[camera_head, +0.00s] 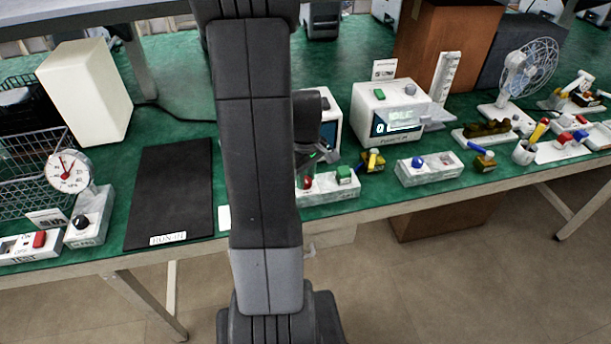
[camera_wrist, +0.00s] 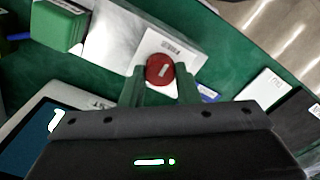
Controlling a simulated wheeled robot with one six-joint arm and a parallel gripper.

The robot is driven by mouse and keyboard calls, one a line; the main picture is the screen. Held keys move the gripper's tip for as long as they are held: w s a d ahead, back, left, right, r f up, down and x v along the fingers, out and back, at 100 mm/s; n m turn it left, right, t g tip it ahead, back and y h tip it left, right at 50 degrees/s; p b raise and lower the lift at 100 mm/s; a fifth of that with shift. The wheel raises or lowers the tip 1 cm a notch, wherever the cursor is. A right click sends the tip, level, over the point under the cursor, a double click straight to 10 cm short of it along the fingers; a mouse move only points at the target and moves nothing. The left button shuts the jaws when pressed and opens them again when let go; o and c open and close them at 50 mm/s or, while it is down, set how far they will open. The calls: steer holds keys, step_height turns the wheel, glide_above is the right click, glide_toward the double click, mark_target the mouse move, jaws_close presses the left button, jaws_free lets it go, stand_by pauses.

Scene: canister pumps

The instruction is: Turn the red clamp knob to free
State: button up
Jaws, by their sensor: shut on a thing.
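The red clamp knob (camera_wrist: 160,69) is a round red cap with a short pale mark, set on a white plate (camera_wrist: 172,42) with a printed label. In the head view the red knob (camera_head: 308,182) shows low on the left end of a white block (camera_head: 335,194), partly hidden by my arm. My gripper (camera_wrist: 160,78) has one finger on each side of the knob and is shut on it. In the head view my gripper (camera_head: 316,157) points down over the block. I cannot read the label beside the knob.
A green block (camera_head: 345,174) sits on the same white block, close to the knob. A white device with a screen (camera_head: 392,112) stands behind to the right. A white block with a blue knob (camera_head: 430,168) lies further right. A black mat (camera_head: 170,195) lies left of my arm.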

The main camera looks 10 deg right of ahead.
stand_by(0.4)
steer(key=o, duration=1)
steer(key=shift+c, duration=0.2)
step_height(320, 180, up, 14)
steer(key=shift+p, duration=0.3)
steer(key=shift+f, duration=0.2)
step_height(320, 180, down, 14)
steer(key=shift+r+b, duration=0.1)
steer(key=shift+b, duration=0.2)
steer(key=shift+r, duration=0.2)
